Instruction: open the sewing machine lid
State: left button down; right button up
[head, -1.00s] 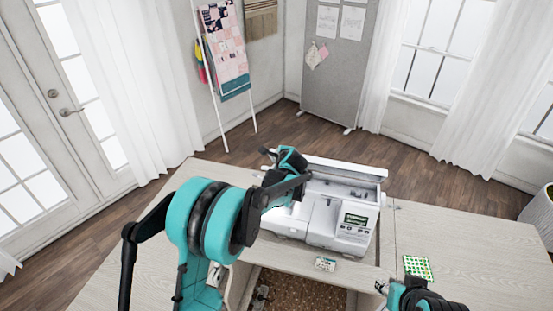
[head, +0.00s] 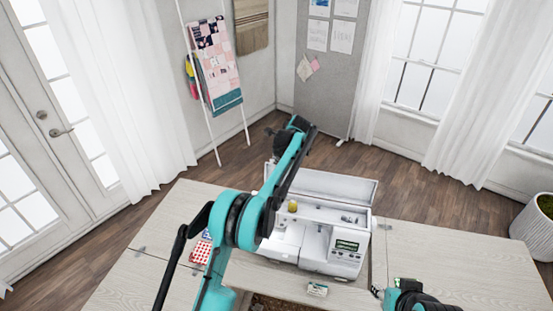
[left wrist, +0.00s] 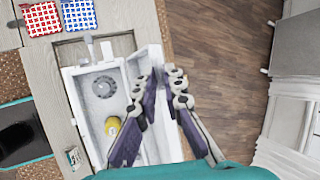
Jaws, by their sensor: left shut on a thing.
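The white sewing machine (head: 325,240) stands in the cabinet top. Its white lid (head: 330,187) is tipped up and back along the far edge, baring the top of the machine and a yellow thread spool (head: 292,206). In the left wrist view the lid (left wrist: 146,62) runs beside the machine's top. My left gripper (left wrist: 161,85) is shut on the lid, one finger on each side of its edge; in the head view my left arm reaches over the machine's far left. My right gripper (head: 379,292) is at the bottom, right of the machine; its jaw opening is unclear.
A small box (head: 317,289) stands before the machine. The right tabletop (head: 455,265) is clear.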

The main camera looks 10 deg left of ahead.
pick_arm(q)
jog(key=shift+w+f, duration=0.1)
jog(key=shift+w, duration=0.25)
pick_arm(e)
jog(key=shift+w, duration=0.35)
pick_arm(q)
jog(key=c, duration=1.7)
grip_release()
jog(key=shift+a, duration=0.1)
jog(key=v, duration=1.2)
jog(key=shift+w, duration=0.1)
pick_arm(e)
jog(key=shift+f, duration=0.1)
